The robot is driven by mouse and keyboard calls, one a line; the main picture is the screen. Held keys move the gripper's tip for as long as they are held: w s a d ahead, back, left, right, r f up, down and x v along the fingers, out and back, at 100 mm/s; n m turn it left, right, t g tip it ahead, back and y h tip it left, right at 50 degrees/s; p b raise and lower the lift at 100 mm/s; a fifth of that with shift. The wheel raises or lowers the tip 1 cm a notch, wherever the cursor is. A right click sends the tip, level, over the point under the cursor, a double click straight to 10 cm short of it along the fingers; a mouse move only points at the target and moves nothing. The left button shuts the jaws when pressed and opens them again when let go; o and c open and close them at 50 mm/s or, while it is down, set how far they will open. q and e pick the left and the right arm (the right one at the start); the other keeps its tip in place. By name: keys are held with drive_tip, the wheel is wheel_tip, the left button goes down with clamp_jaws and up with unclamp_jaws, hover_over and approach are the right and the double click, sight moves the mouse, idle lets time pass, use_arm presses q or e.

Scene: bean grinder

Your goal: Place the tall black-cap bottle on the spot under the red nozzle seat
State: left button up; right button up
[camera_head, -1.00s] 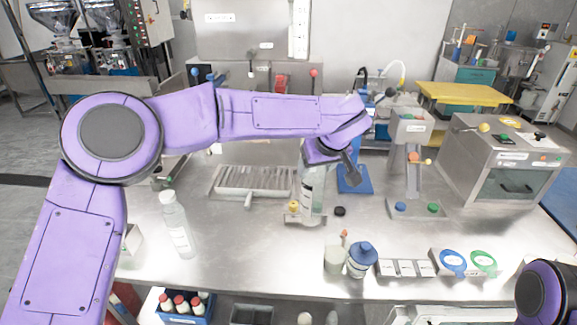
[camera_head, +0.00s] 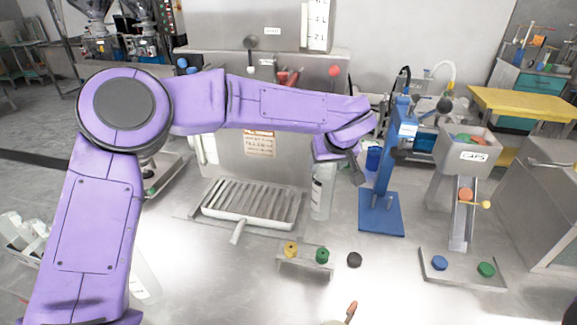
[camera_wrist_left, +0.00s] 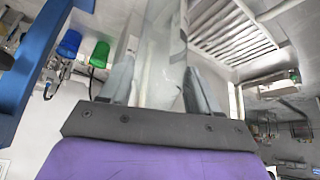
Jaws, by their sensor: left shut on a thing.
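My left gripper (camera_head: 342,172) is shut on a clear bottle (camera_head: 322,192) with a pale label. The bottle is upright, between the slatted tray and the blue stand. Its top is hidden by the gripper, so I cannot see its cap. In the left wrist view the clear bottle (camera_wrist_left: 163,60) is between the two grey fingers of the gripper (camera_wrist_left: 160,85). Red parts (camera_head: 288,77) and a red knob (camera_head: 334,71) show at the back panel; I cannot tell which is the nozzle seat. My right gripper is out of view.
The slatted tray (camera_head: 236,219) is left of the bottle, the blue stand (camera_head: 381,222) right. In front are a small rack (camera_head: 305,264) with yellow and green caps and a loose black cap (camera_head: 354,260). A CAPS hopper (camera_head: 466,155) stands right. Another clear bottle (camera_head: 146,282) is partly behind my arm.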

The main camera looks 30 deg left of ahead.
use_arm(q)
drive_tip(key=w+a+f+p, duration=0.1)
drive_tip(key=a+p, duration=0.1)
drive_tip(key=a, duration=1)
drive_tip(key=shift+f+p, duration=0.3)
drive_tip(key=shift+p, duration=0.05)
drive_tip(key=o, duration=1.4)
drive_tip(key=shift+d, duration=0.1)
drive_tip(key=shift+o, duration=0.2)
drive_tip(key=shift+s, duration=0.1)
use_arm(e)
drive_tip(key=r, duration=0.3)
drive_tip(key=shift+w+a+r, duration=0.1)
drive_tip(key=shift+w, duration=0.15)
use_arm(q)
drive_tip(key=s+d+r+b, duration=0.1)
drive_tip(key=s+d+b, duration=0.3)
drive_tip(key=s+d, duration=0.3)
drive_tip(key=s, duration=0.3)
drive_tip(key=shift+d+r, duration=0.15)
drive_tip(key=shift+d, duration=0.05)
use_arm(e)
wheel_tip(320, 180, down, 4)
